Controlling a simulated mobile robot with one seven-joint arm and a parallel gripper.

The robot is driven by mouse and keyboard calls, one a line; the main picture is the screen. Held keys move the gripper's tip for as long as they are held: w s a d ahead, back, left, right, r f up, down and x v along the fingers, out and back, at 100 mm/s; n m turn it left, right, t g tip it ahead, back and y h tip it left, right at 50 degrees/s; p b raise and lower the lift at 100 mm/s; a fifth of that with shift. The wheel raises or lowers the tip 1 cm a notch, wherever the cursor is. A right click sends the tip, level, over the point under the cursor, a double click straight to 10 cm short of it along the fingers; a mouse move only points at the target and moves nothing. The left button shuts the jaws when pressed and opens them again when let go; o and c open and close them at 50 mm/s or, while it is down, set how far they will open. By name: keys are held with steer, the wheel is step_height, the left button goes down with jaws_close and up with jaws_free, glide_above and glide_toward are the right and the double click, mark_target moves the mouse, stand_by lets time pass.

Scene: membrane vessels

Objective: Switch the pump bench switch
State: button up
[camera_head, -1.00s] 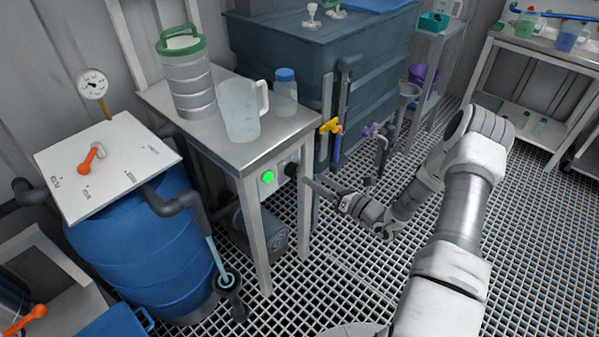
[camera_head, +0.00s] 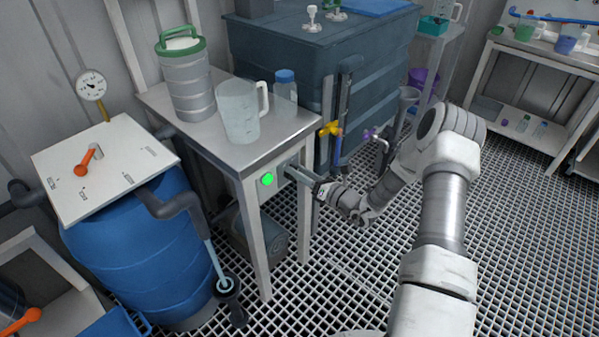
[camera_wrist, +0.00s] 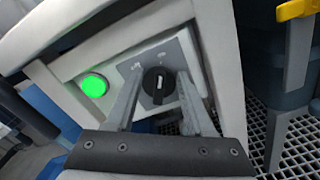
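The pump bench switch (camera_wrist: 158,85) is a black rotary knob with a white mark on a grey plate. It sits on the bench's front panel, right of a lit green lamp (camera_wrist: 94,85). In the head view the lamp (camera_head: 267,179) shows, but my gripper hides the knob. My gripper (camera_wrist: 160,88) is at the panel, with one finger on each side of the knob. The fingers are apart, with a gap to the knob; I cannot tell whether they touch the plate. In the head view my gripper (camera_head: 290,170) reaches in from the right.
The steel-topped bench (camera_head: 180,115) carries a green-lidded canister (camera_head: 187,80), a clear jug (camera_head: 241,112) and a blue-capped bottle (camera_head: 285,88). A blue barrel (camera_head: 140,250) stands left. A dark tank (camera_head: 290,50) with a yellow valve (camera_head: 330,129) stands behind. Grated floor is free at right.

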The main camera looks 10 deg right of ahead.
jaws_close()
steer(key=shift+n, duration=0.3)
steer(key=n, duration=0.7)
steer(key=s+a+n, duration=0.1)
steer(key=n, duration=0.3)
steer(key=shift+f+n, duration=0.1)
steer(key=shift+n, duration=0.2)
stand_by(0.4)
steer(key=o, duration=0.6)
jaws_free()
steer(key=shift+o, duration=0.2)
